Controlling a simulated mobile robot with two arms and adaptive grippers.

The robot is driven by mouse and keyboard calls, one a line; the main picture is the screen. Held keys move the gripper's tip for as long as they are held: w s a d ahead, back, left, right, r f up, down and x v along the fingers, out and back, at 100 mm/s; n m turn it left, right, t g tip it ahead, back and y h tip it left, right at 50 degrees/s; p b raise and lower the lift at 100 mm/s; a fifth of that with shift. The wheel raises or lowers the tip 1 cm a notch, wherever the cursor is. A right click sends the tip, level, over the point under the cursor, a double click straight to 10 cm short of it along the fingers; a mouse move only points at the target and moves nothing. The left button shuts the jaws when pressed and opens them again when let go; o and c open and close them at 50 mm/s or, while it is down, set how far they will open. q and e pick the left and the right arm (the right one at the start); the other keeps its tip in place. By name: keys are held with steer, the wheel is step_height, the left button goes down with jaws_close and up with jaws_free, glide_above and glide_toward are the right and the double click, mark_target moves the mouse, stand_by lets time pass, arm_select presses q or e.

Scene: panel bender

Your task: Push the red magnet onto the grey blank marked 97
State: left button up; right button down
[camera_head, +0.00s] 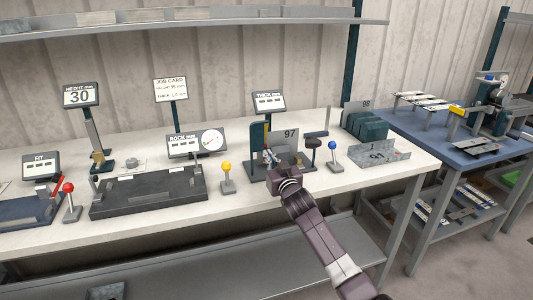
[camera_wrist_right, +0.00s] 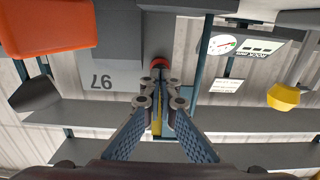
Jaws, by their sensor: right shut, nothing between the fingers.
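The grey blank marked 97 (camera_head: 290,135) stands upright in the fixture on the bench. In the right wrist view, which is upside down, the blank (camera_wrist_right: 108,72) is left of the fingertips. The red magnet (camera_wrist_right: 160,62) shows just beyond the fingertips, close beside the blank's edge. Whether the magnet touches the blank or the fingers, I cannot tell. In the head view the magnet is too small and hidden to make out clearly. My right gripper (camera_head: 269,157) is shut and empty in front of the fixture; its fingertips show in the wrist view (camera_wrist_right: 160,88). My left gripper is out of view.
A yellow-knobbed lever (camera_head: 227,168) stands left of the fixture and a blue-knobbed lever (camera_head: 332,147) right of it. A large orange-red block (camera_wrist_right: 45,25) looms close in the wrist view.

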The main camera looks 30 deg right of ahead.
steer(key=shift+p+v, duration=1.95)
steer(key=shift+v, duration=1.4)
steer(key=shift+p+v, duration=0.8)
steer(key=shift+v, duration=0.95)
